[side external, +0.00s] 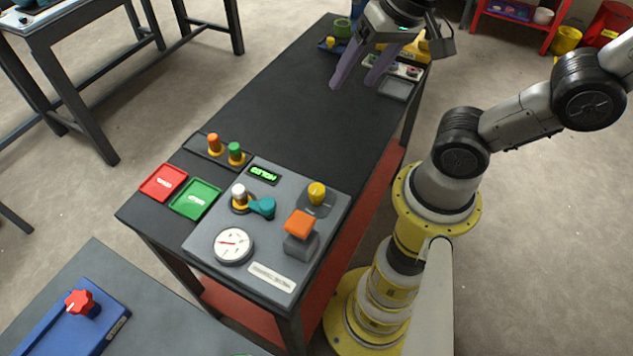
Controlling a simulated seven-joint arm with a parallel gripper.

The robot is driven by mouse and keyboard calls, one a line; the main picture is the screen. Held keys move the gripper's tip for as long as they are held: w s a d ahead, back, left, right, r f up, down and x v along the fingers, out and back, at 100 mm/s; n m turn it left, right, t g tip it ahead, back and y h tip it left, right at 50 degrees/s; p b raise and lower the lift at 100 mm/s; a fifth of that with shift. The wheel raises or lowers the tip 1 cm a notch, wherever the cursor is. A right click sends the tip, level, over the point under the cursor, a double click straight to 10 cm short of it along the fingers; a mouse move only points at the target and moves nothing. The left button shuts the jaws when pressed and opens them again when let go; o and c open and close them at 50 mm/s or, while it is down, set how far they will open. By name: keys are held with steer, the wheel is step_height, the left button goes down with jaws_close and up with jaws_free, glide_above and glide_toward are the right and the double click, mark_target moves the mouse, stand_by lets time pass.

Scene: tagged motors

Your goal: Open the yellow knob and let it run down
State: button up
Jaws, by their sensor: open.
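A yellow knob (317,192) stands on a dark square base at the back right of the grey control panel (215,240), at the near end of the black table. My gripper (353,85) is open over the far part of the table, well apart from the knob. Nothing shows between its two purple-grey fingers. A smaller yellow knob-like piece (330,42) stands on a blue base behind the gripper at the far end. The gripper partly hides other yellow parts there.
Orange and green pegs (235,152) stand left. The table's middle (285,100) is clear.

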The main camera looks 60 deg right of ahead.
steer(key=w+a+f+m+g, duration=0.2)
steer(key=w+a+f+m, duration=0.1)
steer(key=n+g, duration=0.1)
steer(key=g, duration=0.1)
glide_above(316, 189)
step_height(316, 189, down, 4)
step_height(316, 189, down, 14)
steer(key=shift+r, duration=0.1)
jaws_close()
stand_by(0.3)
